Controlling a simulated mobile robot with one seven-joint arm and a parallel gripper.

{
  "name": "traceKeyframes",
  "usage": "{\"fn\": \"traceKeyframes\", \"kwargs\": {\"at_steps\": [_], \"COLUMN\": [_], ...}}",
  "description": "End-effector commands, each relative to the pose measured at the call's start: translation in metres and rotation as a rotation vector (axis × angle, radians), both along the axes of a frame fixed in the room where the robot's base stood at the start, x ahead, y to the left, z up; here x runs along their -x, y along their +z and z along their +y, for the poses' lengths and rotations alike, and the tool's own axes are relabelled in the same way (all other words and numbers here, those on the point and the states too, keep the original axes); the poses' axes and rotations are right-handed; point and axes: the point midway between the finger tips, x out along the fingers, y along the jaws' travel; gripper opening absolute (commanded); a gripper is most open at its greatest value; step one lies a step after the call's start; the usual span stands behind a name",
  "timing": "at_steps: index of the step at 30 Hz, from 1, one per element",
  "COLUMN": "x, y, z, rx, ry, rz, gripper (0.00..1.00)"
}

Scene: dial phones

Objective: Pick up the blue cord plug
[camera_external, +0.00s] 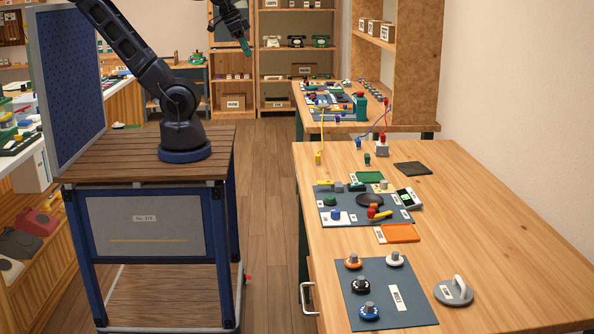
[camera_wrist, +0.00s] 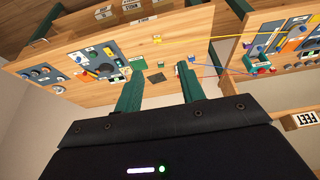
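My gripper (camera_external: 245,46) is high above the floor, well left of the table and apart from the plug. In the wrist view its green fingers (camera_wrist: 160,70) are spread apart with nothing between them.
Phone parts lie on a grey mat (camera_external: 348,200). The right side of the front table (camera_external: 500,210) is largely clear.

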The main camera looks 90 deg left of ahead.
Motion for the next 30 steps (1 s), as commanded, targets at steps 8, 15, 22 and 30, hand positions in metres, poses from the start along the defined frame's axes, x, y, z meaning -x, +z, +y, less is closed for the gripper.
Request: {"fn": "traceKeyframes", "kwargs": {"at_steps": [8,15,22,30], "x": [0.0,-0.007,-0.048,-0.111], "y": [0.0,0.001,0.005,0.001], "z": [0.0,0.0,0.003,0.01], "rx": [0.0,-0.007,-0.046,-0.084], "ry": [0.0,-0.019,-0.152,-0.355], "rz": [0.0,0.009,0.061,0.12], "gripper": [0.44,0.44,0.44,0.44]}}
